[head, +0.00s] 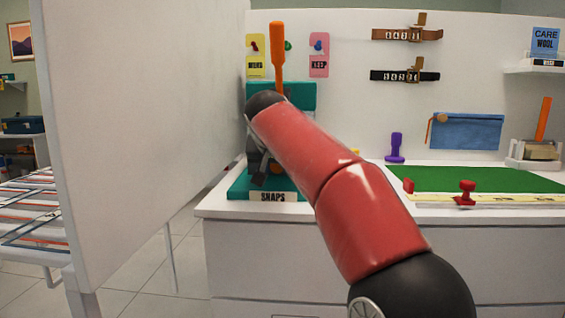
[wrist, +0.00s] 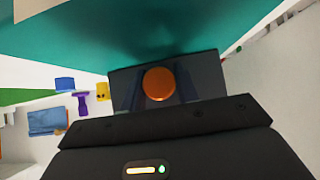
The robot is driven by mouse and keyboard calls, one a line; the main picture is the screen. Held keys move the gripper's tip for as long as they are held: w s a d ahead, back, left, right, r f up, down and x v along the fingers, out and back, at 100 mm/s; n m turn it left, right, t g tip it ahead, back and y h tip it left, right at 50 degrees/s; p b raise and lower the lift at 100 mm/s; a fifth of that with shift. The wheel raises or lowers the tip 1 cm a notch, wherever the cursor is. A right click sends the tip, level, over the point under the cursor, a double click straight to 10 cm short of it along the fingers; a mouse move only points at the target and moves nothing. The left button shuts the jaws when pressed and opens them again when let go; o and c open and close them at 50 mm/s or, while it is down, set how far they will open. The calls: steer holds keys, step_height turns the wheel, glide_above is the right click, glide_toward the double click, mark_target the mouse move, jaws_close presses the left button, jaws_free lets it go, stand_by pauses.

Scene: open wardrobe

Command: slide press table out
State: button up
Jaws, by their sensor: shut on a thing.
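A teal snap press stands at the left end of the white counter, with a "SNAPS" label on its teal base (head: 239,188) and an upright orange lever (head: 277,55). My red arm covers much of the press in the head view. My gripper (head: 262,178) is low at the front of the press. In the wrist view a round orange knob (wrist: 159,84) sits between the fingers of my gripper (wrist: 162,95), which is shut on it. A dark plate (wrist: 205,68) lies behind the knob. The press table itself cannot be clearly made out.
A tall white panel (head: 150,130) stands close on the left. A green mat (head: 480,179) with a red-stopped ruler (head: 520,198) lies to the right. A purple stamp-like object (head: 395,147) stands behind. Belts (head: 405,75) and a blue pouch (head: 467,132) hang on the wall.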

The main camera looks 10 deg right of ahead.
steer(key=shift+s+a+f, duration=0.1)
steer(key=shift+s+a, duration=0.05)
steer(key=shift+s, duration=0.4)
steer(key=shift+s+a+b, duration=0.3)
steer(key=shift+s+b, duration=0.2)
steer(key=shift+s, duration=0.35)
steer(key=shift+s+a+b, duration=0.25)
steer(key=shift+s+b, duration=0.2)
steer(key=shift+s, duration=0.4)
steer(key=shift+s+a+b, duration=0.3)
steer(key=shift+s+b, duration=0.2)
steer(key=shift+s, duration=0.45)
steer(key=shift+s+a+b, duration=0.25)
steer(key=shift+s+b, duration=0.05)
steer(key=shift+s, duration=0.35)
steer(key=shift+s+a+b, duration=0.2)
steer(key=shift+s+b, duration=0.05)
steer(key=shift+s, duration=0.4)
steer(key=shift+s+a+b, duration=0.25)
steer(key=shift+s+b, duration=0.05)
steer(key=shift+s, duration=0.35)
steer(key=o, duration=0.4)
steer(key=shift+s+a, duration=0.1)
steer(key=shift+s, duration=0.45)
